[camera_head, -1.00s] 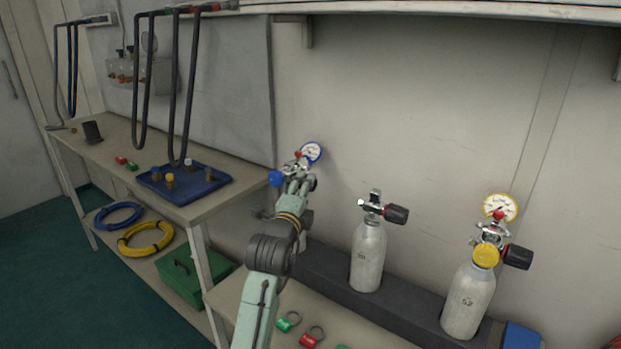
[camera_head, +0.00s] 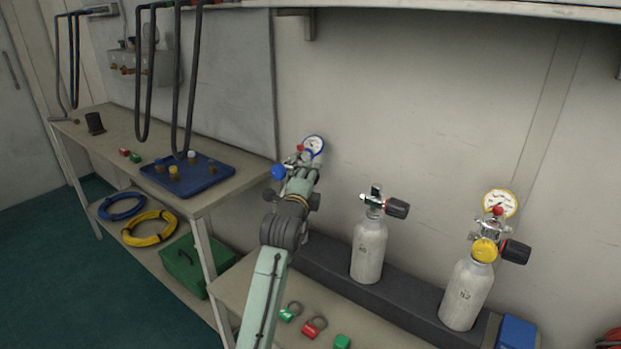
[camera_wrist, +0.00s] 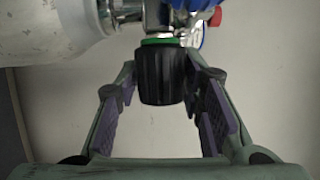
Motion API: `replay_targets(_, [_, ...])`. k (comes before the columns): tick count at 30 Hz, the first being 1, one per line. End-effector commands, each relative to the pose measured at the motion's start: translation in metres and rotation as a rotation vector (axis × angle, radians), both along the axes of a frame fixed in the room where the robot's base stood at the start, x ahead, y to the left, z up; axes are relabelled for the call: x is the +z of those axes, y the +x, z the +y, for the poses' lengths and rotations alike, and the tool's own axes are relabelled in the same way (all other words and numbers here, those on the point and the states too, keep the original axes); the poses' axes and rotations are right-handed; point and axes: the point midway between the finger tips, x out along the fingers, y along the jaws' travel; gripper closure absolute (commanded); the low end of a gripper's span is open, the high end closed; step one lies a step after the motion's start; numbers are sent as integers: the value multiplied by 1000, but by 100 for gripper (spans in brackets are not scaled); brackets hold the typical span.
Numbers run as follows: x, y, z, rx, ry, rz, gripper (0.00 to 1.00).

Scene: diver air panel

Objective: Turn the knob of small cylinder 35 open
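A small cylinder stands behind my arm in the head view, mostly hidden; its number cannot be read. Its valve carries a blue-rimmed gauge (camera_head: 314,146) and a blue cap (camera_head: 279,172). In the wrist view, its pale body (camera_wrist: 50,30) lies at upper left. Its black ribbed knob (camera_wrist: 162,78), with a green ring at its base, points toward my palm. My gripper (camera_wrist: 162,68) is open, with one finger on each side of the knob. Small gaps seem to show beside the knob, but contact at the fingertips is unclear. My gripper (camera_head: 303,174) is partly hidden in the head view.
Two more cylinders stand to the right in a dark rack (camera_head: 320,262): a plain one (camera_head: 368,250) and one marked 52 (camera_head: 467,295) with a yellow gauge. A bench with a blue tray (camera_head: 215,176) is at left. Coloured padlocks lie in front.

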Motion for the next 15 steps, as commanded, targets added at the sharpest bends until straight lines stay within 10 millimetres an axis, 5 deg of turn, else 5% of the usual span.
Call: replay_targets(15, [-1, 0, 0, 0, -2, 0, 96])
